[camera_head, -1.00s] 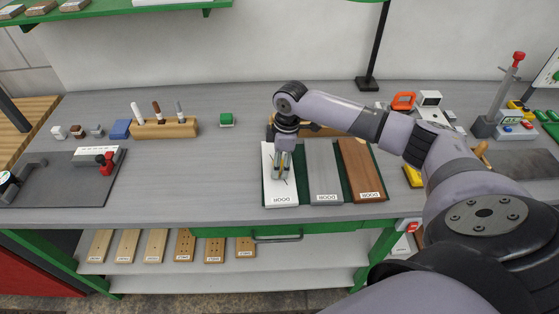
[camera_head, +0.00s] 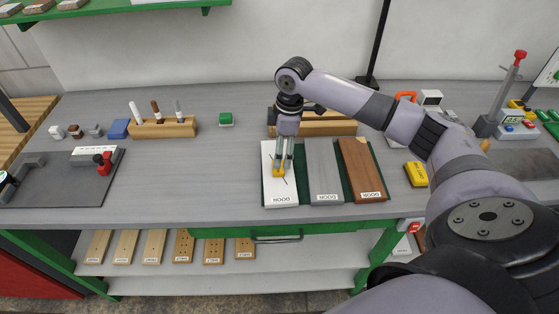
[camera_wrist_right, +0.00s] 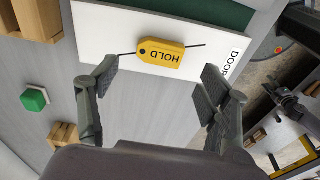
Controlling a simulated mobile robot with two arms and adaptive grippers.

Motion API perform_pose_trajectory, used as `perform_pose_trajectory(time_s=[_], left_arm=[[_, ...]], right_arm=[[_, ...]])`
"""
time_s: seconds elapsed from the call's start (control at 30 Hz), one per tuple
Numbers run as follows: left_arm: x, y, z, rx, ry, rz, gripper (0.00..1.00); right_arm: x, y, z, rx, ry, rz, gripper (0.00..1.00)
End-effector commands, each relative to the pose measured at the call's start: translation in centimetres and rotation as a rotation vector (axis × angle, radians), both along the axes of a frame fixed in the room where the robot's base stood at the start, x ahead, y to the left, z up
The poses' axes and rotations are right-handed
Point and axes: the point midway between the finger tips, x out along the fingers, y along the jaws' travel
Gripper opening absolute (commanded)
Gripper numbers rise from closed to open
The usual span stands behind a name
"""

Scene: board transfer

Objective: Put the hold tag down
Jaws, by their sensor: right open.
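The yellow hold tag (camera_wrist_right: 160,53) lies flat on the white door board (camera_wrist_right: 105,38) in the right wrist view, with a thin dark line running out from both ends. In the head view the tag (camera_head: 279,174) lies on the middle of the white board (camera_head: 281,193). My right gripper (camera_wrist_right: 158,82) is open and empty, with its fingers spread apart. In the head view the right gripper (camera_head: 284,169) is just above the tag and partly covers it.
A grey board (camera_head: 323,175) and a brown board (camera_head: 361,172) labelled DOOR lie right of the white one. A wooden holder with markers (camera_head: 164,129) and a green block (camera_head: 226,120) stand at left. The bench between the grey mat (camera_head: 60,190) and boards is clear.

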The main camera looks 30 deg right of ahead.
Motion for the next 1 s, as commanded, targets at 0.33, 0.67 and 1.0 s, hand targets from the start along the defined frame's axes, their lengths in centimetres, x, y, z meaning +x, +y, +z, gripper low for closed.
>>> perform_pose_trajectory(time_s=[0.33,0.67,1.0], left_arm=[[-0.1,0.1,-1.5,0.001,0.003,-0.001,0.4],[-0.3,0.1,-1.6,0.001,0.005,-0.002,0.4],[-0.4,0.1,-1.6,0.0,0.006,-0.002,0.4]], right_arm=[[-0.3,-0.6,5.9,0.0,-0.001,-0.001,0.71],[-0.5,-0.7,6.8,0.0,0.002,-0.001,0.71],[-0.4,-0.7,6.8,0.0,0.001,-0.001,0.71]])
